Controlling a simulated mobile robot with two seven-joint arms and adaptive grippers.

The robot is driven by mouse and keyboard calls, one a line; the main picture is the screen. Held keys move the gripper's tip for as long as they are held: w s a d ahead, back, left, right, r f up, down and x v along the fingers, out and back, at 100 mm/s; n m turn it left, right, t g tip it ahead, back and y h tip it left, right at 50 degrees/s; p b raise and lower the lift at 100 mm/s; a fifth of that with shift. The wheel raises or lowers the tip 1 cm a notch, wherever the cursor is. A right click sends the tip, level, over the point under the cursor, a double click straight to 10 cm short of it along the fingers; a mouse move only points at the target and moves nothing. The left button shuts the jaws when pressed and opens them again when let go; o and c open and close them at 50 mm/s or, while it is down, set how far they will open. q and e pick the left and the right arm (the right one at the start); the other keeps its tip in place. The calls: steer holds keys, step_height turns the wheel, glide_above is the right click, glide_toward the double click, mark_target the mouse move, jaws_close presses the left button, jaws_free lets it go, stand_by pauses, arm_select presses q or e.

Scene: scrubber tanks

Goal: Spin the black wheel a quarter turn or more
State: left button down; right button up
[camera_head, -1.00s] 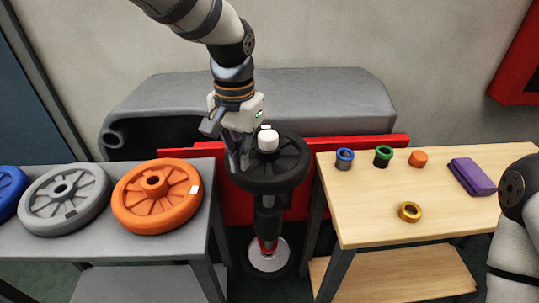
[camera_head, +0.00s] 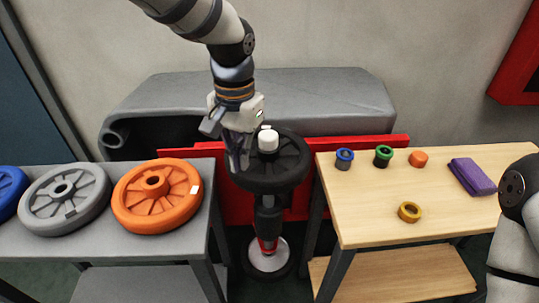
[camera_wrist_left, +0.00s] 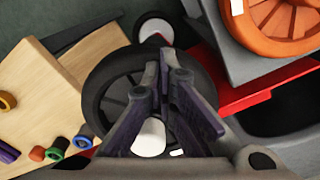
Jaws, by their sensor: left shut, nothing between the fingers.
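The black wheel (camera_head: 287,172) lies flat on top of an upright stand between the two tables, with a white cap (camera_head: 268,140) at its hub. My left gripper (camera_head: 236,166) points down at the wheel's left side in the head view. Its fingers are shut with nothing between them, and they overlap the rim and spokes; I cannot tell whether they touch. In the left wrist view the shut fingers (camera_wrist_left: 164,75) lie across the black wheel (camera_wrist_left: 97,90), beside the white cap (camera_wrist_left: 150,138). My right gripper is out of view.
An orange wheel (camera_head: 140,215), a grey wheel (camera_head: 85,213) and a blue wheel (camera_head: 8,190) lie on the left grey table. The right wooden table (camera_head: 350,215) bears several small coloured rings and a purple cloth (camera_head: 470,177). A red beam (camera_head: 360,142) runs behind the wheel.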

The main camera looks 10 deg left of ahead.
mark_target(262, 179)
arm_select(q)
steer(key=shift+f, duration=0.85)
stand_by(0.3)
steer(key=shift+s+d+r, duration=0.1)
steer(key=shift+s+d, duration=0.05)
steer(key=shift+d, duration=0.35)
steer(key=shift+s+d, duration=0.15)
steer(key=shift+d, duration=0.35)
steer(key=shift+d, duration=1.15)
